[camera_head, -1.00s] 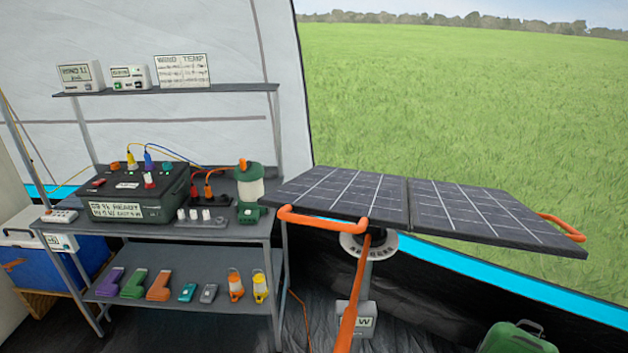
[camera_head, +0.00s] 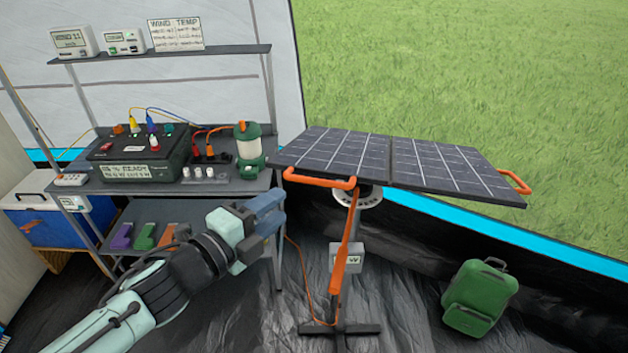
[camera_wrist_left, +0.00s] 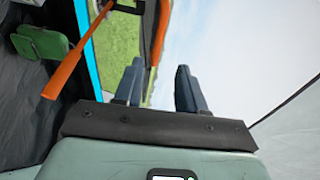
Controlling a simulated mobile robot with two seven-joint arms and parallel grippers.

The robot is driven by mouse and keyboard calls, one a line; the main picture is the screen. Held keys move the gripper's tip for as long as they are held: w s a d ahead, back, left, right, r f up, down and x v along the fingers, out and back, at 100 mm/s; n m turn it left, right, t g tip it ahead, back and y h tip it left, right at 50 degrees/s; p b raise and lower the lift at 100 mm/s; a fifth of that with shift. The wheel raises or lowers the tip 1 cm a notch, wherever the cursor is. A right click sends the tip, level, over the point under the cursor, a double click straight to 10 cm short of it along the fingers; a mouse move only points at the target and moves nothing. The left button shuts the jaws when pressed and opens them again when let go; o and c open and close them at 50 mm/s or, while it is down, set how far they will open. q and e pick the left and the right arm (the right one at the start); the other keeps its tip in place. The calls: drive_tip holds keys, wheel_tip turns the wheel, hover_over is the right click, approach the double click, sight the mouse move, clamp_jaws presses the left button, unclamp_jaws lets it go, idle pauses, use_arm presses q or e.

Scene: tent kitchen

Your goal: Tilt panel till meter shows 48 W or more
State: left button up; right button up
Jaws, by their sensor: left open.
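The dark two-part solar panel (camera_head: 432,165) stands on a post at the tent opening, tilted slightly. Orange handles are on its left (camera_head: 318,181) and right (camera_head: 514,181) ends. A long orange bar (camera_head: 345,245) slopes down in front of the post. The grey meter box (camera_head: 352,261) is low on the post; the bar covers part of its display, and I cannot read a number. My left gripper (camera_head: 272,208) is open and empty, left of and below the left handle, apart from it. Its fingers (camera_wrist_left: 160,84) also show in the left wrist view. My right gripper is not in view.
A shelf rack (camera_head: 200,190) with a power station (camera_head: 135,160) and a green lantern (camera_head: 249,150) stands left, behind my left arm. A green backpack (camera_head: 480,297) sits on the floor at right. An orange cable runs near the post's foot (camera_head: 340,328).

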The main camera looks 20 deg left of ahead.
sight(312, 183)
use_arm(q)
drive_tip(key=b+x, duration=0.2)
drive_tip(key=x, duration=1)
drive_tip(key=shift+f+b, duration=0.2)
drive_tip(key=shift+b, duration=0.15)
clamp_jaws()
